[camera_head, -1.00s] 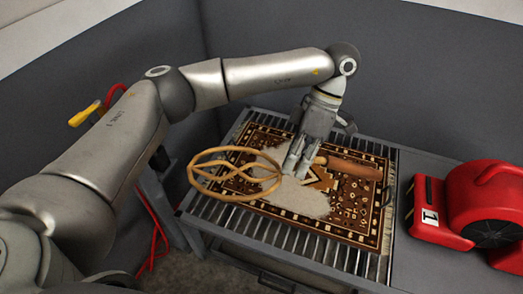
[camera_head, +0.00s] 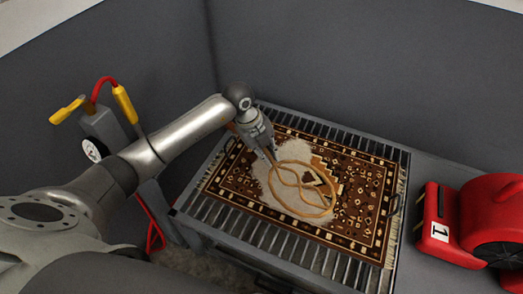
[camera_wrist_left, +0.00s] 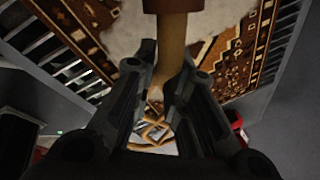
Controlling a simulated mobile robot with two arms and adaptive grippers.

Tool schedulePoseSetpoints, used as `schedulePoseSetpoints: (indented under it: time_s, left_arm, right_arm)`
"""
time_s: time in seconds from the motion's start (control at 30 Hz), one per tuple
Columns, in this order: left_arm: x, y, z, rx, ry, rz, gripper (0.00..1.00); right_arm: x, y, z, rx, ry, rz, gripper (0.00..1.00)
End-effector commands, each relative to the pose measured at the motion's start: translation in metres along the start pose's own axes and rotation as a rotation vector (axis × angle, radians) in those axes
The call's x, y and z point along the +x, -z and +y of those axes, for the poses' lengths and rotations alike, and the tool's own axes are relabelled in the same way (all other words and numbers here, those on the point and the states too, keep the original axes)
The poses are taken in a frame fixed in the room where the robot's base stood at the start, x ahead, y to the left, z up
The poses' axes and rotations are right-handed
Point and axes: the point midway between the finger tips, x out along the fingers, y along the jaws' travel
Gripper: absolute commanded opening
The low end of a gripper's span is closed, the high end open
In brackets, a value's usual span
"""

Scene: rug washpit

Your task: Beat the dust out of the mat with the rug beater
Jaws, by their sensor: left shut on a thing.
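The mat (camera_head: 355,205) is a brown and cream patterned rug with fringed ends, lying flat on a slatted bench. A pale dust patch (camera_head: 290,150) covers its left-middle part; it also shows in the left wrist view (camera_wrist_left: 120,35). My left gripper (camera_head: 270,158) is shut on the rug beater (camera_head: 303,190) by its shaft, above the left part of the mat. The beater's looped head lies over the dust and the mat's middle; I cannot tell whether it touches. In the left wrist view the shaft (camera_wrist_left: 172,50) runs between the fingers. My right gripper is out of view.
A red blower (camera_head: 480,220) marked 1 stands on the grey surface right of the mat. Grey walls close off the back and left. A post with yellow-ended red cables (camera_head: 105,130) stands at the left, beside my arm. Bare slats (camera_head: 270,235) show along the front.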

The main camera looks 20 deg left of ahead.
Motion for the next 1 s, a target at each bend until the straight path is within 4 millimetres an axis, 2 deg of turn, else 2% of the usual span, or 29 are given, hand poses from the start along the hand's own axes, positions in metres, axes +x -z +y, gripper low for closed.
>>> schedulePoseSetpoints:
  time_s: [0.1, 0.23, 0.47, 0.67, 1.0]
  left_arm:
    - [0.011, -0.014, 0.017, -0.142, 0.013, -0.045, 0.0]
    - [0.016, -0.022, 0.025, -0.225, 0.023, -0.073, 0.0]
    - [0.025, -0.025, 0.03, -0.253, 0.026, -0.081, 0.0]
    - [0.04, -0.027, 0.034, -0.251, 0.025, -0.081, 0.0]
    - [0.059, -0.03, 0.04, -0.25, 0.024, -0.081, 0.0]
  right_arm:
    - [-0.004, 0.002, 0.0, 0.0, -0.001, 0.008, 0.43]
    - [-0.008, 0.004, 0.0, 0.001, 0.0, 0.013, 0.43]
    - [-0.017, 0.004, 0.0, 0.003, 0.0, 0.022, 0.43]
    - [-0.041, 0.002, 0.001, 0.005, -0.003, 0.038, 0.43]
    - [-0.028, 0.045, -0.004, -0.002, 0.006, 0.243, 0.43]
